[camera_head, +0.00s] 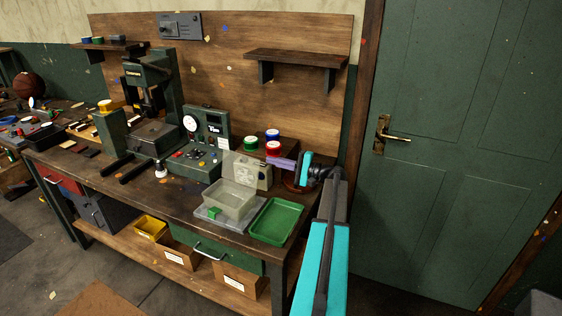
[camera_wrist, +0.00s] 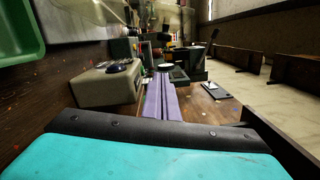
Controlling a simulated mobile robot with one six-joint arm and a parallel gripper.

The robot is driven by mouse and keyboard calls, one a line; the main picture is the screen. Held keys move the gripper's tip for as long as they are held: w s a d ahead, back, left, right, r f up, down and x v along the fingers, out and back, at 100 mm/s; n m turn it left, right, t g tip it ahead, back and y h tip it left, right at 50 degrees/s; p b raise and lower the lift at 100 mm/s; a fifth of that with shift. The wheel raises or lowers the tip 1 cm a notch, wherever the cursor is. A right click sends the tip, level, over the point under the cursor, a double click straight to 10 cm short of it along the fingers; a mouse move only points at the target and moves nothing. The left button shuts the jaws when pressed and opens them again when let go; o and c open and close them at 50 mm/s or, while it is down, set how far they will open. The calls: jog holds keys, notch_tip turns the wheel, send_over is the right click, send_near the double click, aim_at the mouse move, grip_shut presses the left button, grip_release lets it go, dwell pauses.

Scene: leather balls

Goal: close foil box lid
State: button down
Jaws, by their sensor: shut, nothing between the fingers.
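The foil box (camera_head: 228,203) is a translucent grey-green box with its top open, on a grey base plate on the workbench. A faint clear panel, apparently its raised lid (camera_head: 232,166), stands at its back edge. A green tab (camera_head: 214,213) shows at its front. My gripper (camera_head: 270,161) has long purple fingers, which are shut and empty. They point left above the bench, behind and right of the box, close to a beige block. In the wrist view the purple fingers (camera_wrist: 160,82) lie together beside the beige block. Contact with the lid cannot be told.
The beige block (camera_head: 256,174) stands behind the box; it also shows in the wrist view (camera_wrist: 108,84). A green tray (camera_head: 276,220) lies right of the box. Several coloured reels (camera_head: 272,147) stand behind. A grey-green gauge unit (camera_head: 206,137) and a press (camera_head: 150,90) stand left.

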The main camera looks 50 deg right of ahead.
aim_at(256, 161)
jog(key=p+x, duration=0.1)
jog(key=x, duration=0.3)
jog(key=shift+w+r+p, duration=0.1)
jog(key=shift+w+p, duration=0.2)
jog(key=shift+w+a, duration=0.25)
jog(key=shift+a, duration=0.05)
jog(key=shift+s+a+r+p, duration=0.1)
jog(key=shift+a+r+p, duration=0.1)
jog(key=shift+a+p, duration=0.55)
jog(key=shift+s+a+r+p, duration=0.1)
jog(key=shift+a+r+p, duration=0.2)
jog(key=shift+a, duration=0.75)
jog(key=shift+f, duration=0.1)
jog(key=shift+a+n+b, duration=0.15)
jog(key=shift+n+b, duration=0.15)
jog(key=shift+b, duration=0.4)
